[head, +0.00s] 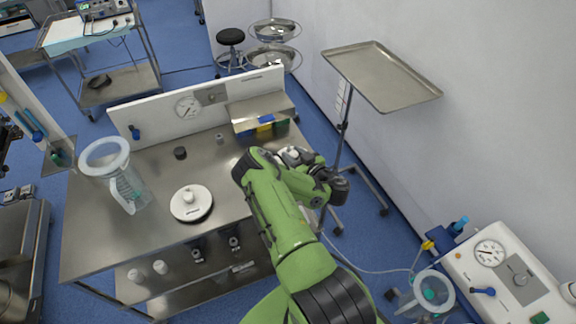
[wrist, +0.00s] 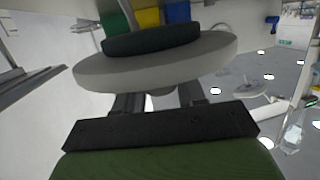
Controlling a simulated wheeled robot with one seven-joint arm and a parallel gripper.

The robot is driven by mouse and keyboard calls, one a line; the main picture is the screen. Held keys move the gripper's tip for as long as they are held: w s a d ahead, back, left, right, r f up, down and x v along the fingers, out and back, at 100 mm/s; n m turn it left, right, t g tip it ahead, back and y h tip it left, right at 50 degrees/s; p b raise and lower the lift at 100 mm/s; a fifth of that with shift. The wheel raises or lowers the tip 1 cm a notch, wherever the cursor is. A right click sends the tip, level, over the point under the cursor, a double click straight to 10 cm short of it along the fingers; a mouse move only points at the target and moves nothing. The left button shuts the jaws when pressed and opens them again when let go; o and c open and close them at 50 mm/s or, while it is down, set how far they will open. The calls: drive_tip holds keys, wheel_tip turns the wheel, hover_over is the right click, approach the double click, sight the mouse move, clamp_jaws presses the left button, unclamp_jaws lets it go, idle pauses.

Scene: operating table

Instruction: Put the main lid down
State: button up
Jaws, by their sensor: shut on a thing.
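In the wrist view my gripper (wrist: 160,100) is shut on the knob of a pale grey round lid (wrist: 150,66) with a dark ring (wrist: 150,38) on its far face. The lid is held off any surface that I can see. Another white round lid (head: 188,207) with a knob and a dark rim lies flat at the middle of the steel table (head: 110,235). I cannot tell by sight which is the main lid. A clear jar (head: 128,190) with an open pale ring top stands at the table's left.
Green, yellow and blue bins (head: 265,127) sit in a rack at the table's back right; they show close behind the held lid. A gauge panel (head: 190,105) lines the back edge. A steel tray (head: 380,75) stands right. Table room is clear around the white lid.

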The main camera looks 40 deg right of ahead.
wheel_tip(320, 180, down, 4)
drive_tip(key=shift+b, duration=0.4)
drive_tip(key=shift+r, duration=0.1)
drive_tip(key=o, duration=1.1)
